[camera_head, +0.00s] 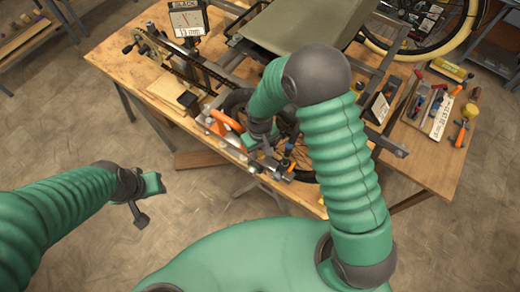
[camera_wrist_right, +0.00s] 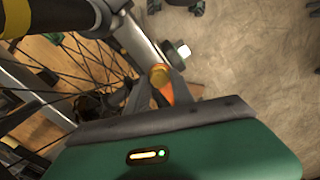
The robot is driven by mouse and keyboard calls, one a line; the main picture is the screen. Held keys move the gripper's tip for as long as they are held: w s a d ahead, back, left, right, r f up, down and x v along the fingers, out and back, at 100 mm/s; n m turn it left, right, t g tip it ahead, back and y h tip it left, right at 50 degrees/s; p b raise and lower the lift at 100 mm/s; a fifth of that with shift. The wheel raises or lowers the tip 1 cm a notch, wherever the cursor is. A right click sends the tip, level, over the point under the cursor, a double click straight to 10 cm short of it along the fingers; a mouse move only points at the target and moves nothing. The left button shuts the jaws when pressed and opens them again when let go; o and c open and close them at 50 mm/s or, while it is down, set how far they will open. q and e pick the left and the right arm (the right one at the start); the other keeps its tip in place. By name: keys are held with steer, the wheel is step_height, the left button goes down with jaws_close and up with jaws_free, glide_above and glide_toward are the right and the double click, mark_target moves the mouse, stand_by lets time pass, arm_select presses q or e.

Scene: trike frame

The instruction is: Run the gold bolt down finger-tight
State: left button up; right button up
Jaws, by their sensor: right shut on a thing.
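In the head view my right gripper (camera_head: 264,146) is at the front edge of the bench, and the bolt is too small to make out there. My left gripper (camera_head: 146,200) hangs over the floor, away from the bench; its finger opening is unclear.
A spoked wheel (camera_wrist_right: 85,62) lies close left of the bolt in the wrist view. A tool tray (camera_head: 440,112) is at right. Floor is clear around my left gripper.

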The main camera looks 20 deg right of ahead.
steer(key=m, duration=0.3)
steer(key=shift+d, duration=0.1)
steer(key=m, duration=0.3)
steer(key=shift+s, duration=0.1)
steer(key=m, duration=0.3)
steer(key=shift+s+r, duration=0.1)
steer(key=shift+s, duration=0.15)
steer(key=shift+s+m, duration=0.15)
steer(key=shift+m, duration=0.55)
steer(key=shift+a+r, duration=0.1)
steer(key=shift+a, duration=0.1)
steer(key=o, duration=0.6)
steer(key=shift+d, duration=0.1)
steer(key=shift+o, duration=0.7)
steer(key=shift+d, duration=0.15)
steer(key=shift+w+d+f, duration=0.2)
steer(key=shift+w+f, duration=0.1)
steer(key=shift+w, duration=0.25)
arm_select(q)
steer(key=shift+s, duration=0.15)
arm_select(e)
steer(key=shift+s, duration=0.15)
